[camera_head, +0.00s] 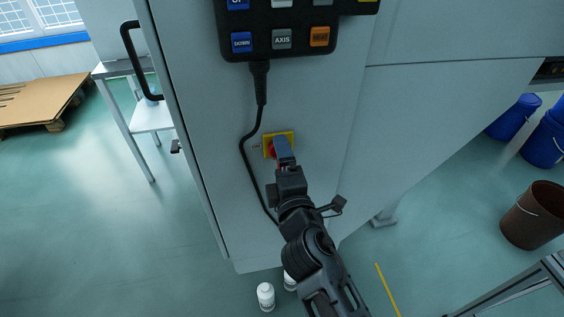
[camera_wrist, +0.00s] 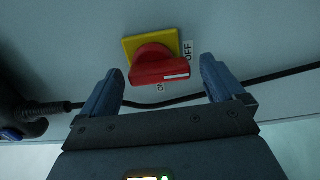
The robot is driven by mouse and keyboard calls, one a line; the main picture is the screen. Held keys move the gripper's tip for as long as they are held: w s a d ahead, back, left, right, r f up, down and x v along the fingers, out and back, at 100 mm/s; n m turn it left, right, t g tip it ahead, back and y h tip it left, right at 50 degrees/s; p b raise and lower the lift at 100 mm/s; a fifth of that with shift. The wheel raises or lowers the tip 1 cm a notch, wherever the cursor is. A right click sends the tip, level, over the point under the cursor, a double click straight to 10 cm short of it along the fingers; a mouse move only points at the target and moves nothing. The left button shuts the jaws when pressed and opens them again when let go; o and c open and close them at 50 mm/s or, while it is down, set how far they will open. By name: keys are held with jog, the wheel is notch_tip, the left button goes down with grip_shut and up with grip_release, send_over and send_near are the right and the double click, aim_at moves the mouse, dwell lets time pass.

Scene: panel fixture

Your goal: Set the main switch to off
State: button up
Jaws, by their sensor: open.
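The main switch is a red rotary handle on a yellow square plate on the grey cabinet. It shows whole in the wrist view, with the red handle (camera_wrist: 158,66) and the yellow plate (camera_wrist: 140,42). A white line on the handle points right in that view. Labels OFF (camera_wrist: 187,52) and a partly hidden ON sit beside the plate. In the head view the yellow plate (camera_head: 291,136) is partly covered by my gripper (camera_head: 283,145). In the wrist view my gripper (camera_wrist: 163,80) is open, with one blue finger either side of the handle, not visibly touching it.
A black cable (camera_head: 245,150) hangs from the control pendant (camera_head: 280,30) and runs left of the switch. The cabinet's black door handle (camera_head: 136,60) is further left. White bottles (camera_head: 265,295) stand on the floor below. A brown bin (camera_head: 532,215) stands at the right.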

jog(key=v, duration=0.7)
jog(key=shift+s, duration=0.4)
jog(key=shift+d, duration=0.2)
jog(key=s+d+f+m+g+h, duration=0.1)
jog(key=s+d+f+m, duration=0.25)
jog(key=s+d, duration=0.4)
jog(key=s+d+f+m+g, duration=0.15)
jog(key=s+d+m, duration=0.3)
jog(key=s, duration=0.65)
jog(key=s+d+r+m+h, duration=0.1)
jog(key=s+d+r+m, duration=0.2)
jog(key=s, duration=0.3)
jog(key=s+d+r+m+h, duration=0.1)
jog(key=s+d+r+m, duration=0.2)
jog(key=s+m, duration=0.3)
jog(key=s+d+r+m+h, duration=0.2)
jog(key=s+d+r+m, duration=0.1)
jog(key=s, duration=0.4)
jog(key=shift+s+d+m, duration=0.4)
jog(key=shift+d+m, duration=0.3)
jog(key=shift+d, duration=0.05)
jog(key=shift+r, duration=0.15)
